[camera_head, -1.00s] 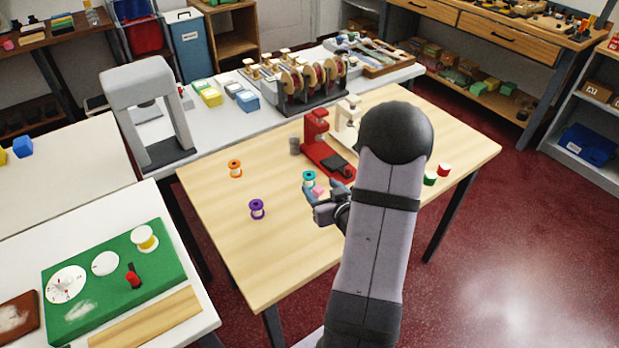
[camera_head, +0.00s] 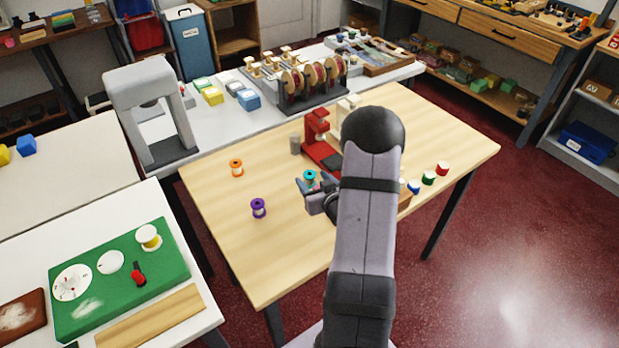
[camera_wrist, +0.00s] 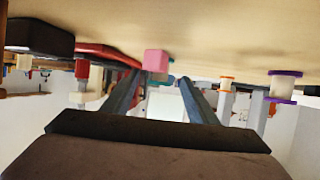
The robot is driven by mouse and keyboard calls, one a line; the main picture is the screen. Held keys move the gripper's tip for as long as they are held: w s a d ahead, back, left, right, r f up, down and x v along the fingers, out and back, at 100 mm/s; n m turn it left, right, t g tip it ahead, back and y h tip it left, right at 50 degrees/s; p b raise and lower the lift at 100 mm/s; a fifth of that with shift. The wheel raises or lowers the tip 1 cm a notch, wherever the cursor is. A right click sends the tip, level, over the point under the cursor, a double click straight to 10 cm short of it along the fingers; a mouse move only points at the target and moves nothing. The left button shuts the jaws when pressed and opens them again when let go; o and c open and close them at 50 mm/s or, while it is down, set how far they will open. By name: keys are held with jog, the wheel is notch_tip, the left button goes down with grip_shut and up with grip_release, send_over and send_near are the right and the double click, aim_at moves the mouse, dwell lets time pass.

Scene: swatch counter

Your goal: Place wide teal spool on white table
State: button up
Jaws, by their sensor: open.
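The teal spool (camera_head: 310,176) stands on the wooden table, just beyond my gripper (camera_head: 316,188) and partly hidden by it. In the wrist view, which is upside down, only a sliver of teal (camera_wrist: 171,79) shows behind a pink block (camera_wrist: 156,62). My gripper (camera_wrist: 157,80) is open, with the pink block near its fingertips. I cannot tell whether the fingers reach around the spool. A white table (camera_head: 175,222) is at the front left.
A purple spool (camera_head: 258,208) and an orange spool (camera_head: 236,168) stand left of my gripper. A red machine (camera_head: 318,140) stands close behind the teal spool. The white table carries a green board (camera_head: 165,285). Several spools, one green (camera_head: 429,178), stand right of my arm.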

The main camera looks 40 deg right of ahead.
aim_at(312, 179)
jog(key=shift+p+x, duration=0.35)
jog(key=shift+x, duration=1.4)
jog(key=shift+s, duration=0.1)
jog(key=c, duration=1.2)
jog(key=shift+r, duration=0.1)
jog(key=shift+r+b, duration=0.45)
jog(key=shift+r, duration=4.4)
